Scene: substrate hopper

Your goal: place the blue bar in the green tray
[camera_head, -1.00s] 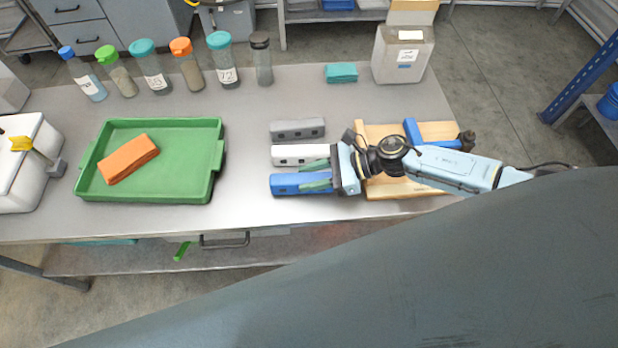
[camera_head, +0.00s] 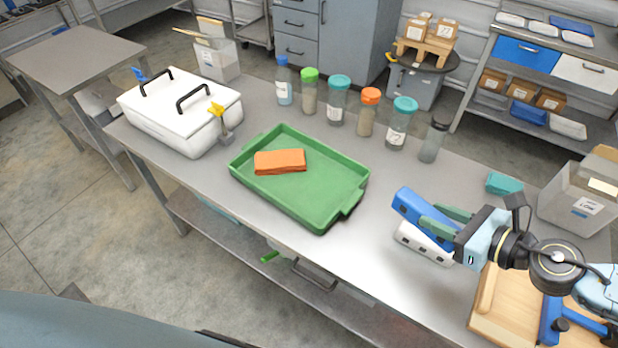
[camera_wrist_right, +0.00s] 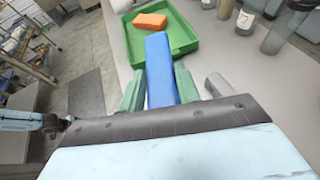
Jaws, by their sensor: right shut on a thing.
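The blue bar (camera_head: 417,210) is held in my right gripper (camera_head: 446,219), whose green fingers are shut on it. It is raised above the table, over the white bar (camera_head: 424,243), which it partly hides. The blue bar (camera_wrist_right: 160,66) also shows between the fingers (camera_wrist_right: 160,92) in the right wrist view, pointing towards the tray. The green tray (camera_head: 262,192) lies on the table left of the gripper, apart from the bar. An orange block (camera_head: 280,161) lies in the tray's far left part. My left gripper is not in view.
Several lidded bottles (camera_head: 338,101) stand behind the tray. A white lidded box (camera_head: 185,110) stands to its left. A wooden board (camera_head: 497,300) lies at the right, below my arm. The table between tray and white bar is clear.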

